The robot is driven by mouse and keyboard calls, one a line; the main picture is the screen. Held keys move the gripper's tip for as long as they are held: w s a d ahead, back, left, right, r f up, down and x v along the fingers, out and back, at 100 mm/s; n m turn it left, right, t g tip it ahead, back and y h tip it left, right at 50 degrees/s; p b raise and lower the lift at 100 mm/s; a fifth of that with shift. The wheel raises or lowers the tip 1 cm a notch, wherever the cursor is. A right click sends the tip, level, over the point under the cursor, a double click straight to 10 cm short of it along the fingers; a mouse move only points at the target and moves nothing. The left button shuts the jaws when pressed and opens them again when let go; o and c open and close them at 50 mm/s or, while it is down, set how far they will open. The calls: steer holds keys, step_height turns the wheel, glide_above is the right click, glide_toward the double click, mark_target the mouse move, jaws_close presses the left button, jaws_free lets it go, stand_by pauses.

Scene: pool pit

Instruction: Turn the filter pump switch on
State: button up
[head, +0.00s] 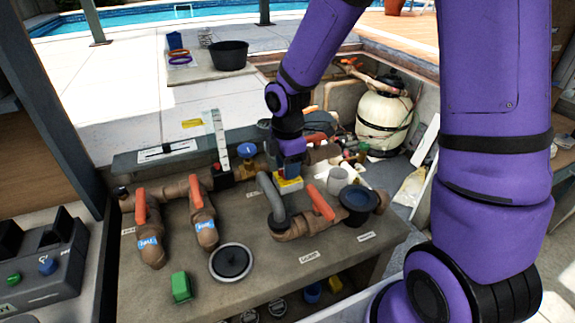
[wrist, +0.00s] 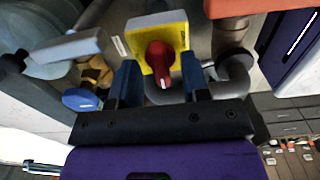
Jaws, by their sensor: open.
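The switch is a yellow box (wrist: 155,32) with a red rotary knob (wrist: 160,58) on its face, seen in the wrist view. In the head view the yellow box (head: 288,185) shows just below my gripper (head: 290,168), which covers most of it and hides the knob. In the wrist view my gripper (wrist: 160,75) has its two blue fingers apart, one on each side of the knob. The knob appears between or just beyond the fingertips; I cannot tell whether they touch it. No label for on or off is readable.
Brown pipes with orange-red handles (head: 141,207) stand left on the bench (head: 260,270). A grey curved pipe (head: 268,192) and another orange handle (head: 320,203) are close to the switch. A dark-lidded pump basket (head: 357,200) is to its right. A cream filter tank (head: 383,120) stands behind.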

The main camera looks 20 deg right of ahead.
steer(key=shift+f, duration=0.1)
steer(key=shift+c, duration=0.4)
jaws_close()
